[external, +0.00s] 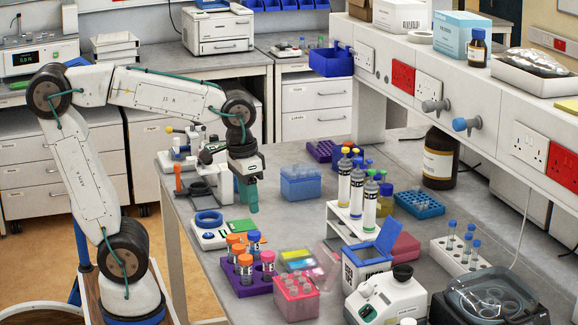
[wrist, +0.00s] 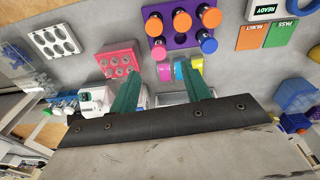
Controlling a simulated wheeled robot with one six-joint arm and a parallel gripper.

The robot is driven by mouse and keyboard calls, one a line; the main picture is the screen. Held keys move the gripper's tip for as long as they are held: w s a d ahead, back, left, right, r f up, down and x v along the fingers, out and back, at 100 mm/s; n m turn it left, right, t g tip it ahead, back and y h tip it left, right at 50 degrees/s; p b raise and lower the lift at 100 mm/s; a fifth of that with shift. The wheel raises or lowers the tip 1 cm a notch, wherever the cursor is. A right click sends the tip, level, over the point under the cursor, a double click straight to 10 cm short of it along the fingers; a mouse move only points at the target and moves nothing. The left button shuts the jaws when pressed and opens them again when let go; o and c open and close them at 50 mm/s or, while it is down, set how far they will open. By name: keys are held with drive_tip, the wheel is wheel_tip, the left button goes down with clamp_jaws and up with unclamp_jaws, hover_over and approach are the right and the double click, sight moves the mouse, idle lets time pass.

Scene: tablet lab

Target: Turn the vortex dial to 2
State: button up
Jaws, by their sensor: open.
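A white bench device with a black cup on top, which looks like the vortex mixer (external: 388,298), stands at the front right of the bench in the external view. It seems to show at the left in the wrist view (wrist: 97,98), partly hidden by my gripper. Its dial and any setting on it are too small to read. My gripper (external: 248,195) hangs above the bench, pointing down, well left of and behind the mixer. Its two teal fingers (wrist: 158,66) are apart with nothing held between them.
A purple rack (external: 250,279) with orange- and blue-capped tubes and a pink rack (external: 296,298) stand between my gripper and the mixer. A shelf (external: 470,85) overhangs the right side.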

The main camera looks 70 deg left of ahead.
drive_tip(key=w+d, duration=1)
drive_tip(key=w, duration=0.1)
drive_tip(key=n, duration=0.1)
approach(364, 285)
drive_tip(key=shift+w+a+f+g, duration=0.2)
drive_tip(key=shift+a+f+g, duration=0.2)
drive_tip(key=shift+a, duration=0.05)
drive_tip(key=shift+w+d+f+h, duration=0.15)
drive_tip(key=shift+d+f+h, duration=0.1)
drive_tip(key=shift+d+h, duration=0.05)
drive_tip(key=f, duration=0.7)
drive_tip(key=shift+d+f, duration=0.25)
drive_tip(key=shift+d, duration=0.05)
drive_tip(key=c, duration=1)
